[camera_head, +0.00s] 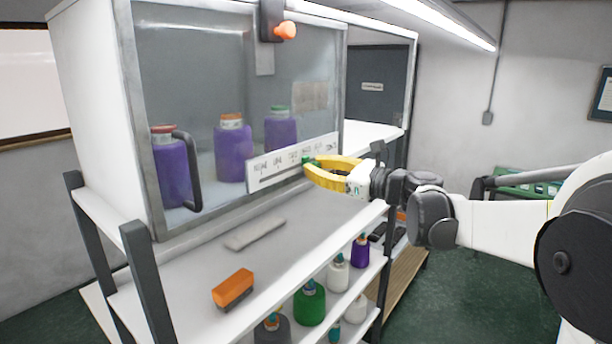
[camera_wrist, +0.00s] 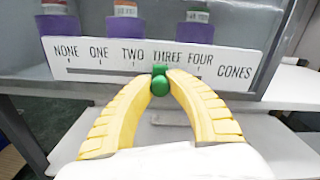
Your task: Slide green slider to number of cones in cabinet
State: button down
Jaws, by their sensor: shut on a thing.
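A white number board (camera_head: 262,177) with a slot runs along the lower front of the glass cabinet (camera_head: 93,100). In the wrist view the board (camera_wrist: 240,85) reads NONE, ONE, TWO, THREE, FOUR, CONES. The green slider (camera_wrist: 159,88) sits in the slot just under the word THREE. My gripper (camera_wrist: 160,79) has its yellow fingers closed around the slider; in the head view the gripper (camera_head: 312,168) is at the board's right part.
The cabinet has a dark handle (camera_head: 187,170) and an orange knob (camera_head: 285,30). An orange-topped block (camera_head: 233,288) and a flat grey bar (camera_head: 255,233) lie on the shelf in front. Lower shelves hold several coloured bottles, such as a green one (camera_head: 309,305).

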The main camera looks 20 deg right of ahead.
jog(key=shift+w+d, duration=0.35)
jog(key=shift+d, duration=0.1)
jog(key=shift+s+a, duration=0.1)
jog(key=shift+a, duration=0.05)
jog(key=c, duration=1.2)
grip_release()
jog(key=shift+c, duration=0.2)
jog(key=v, duration=1.2)
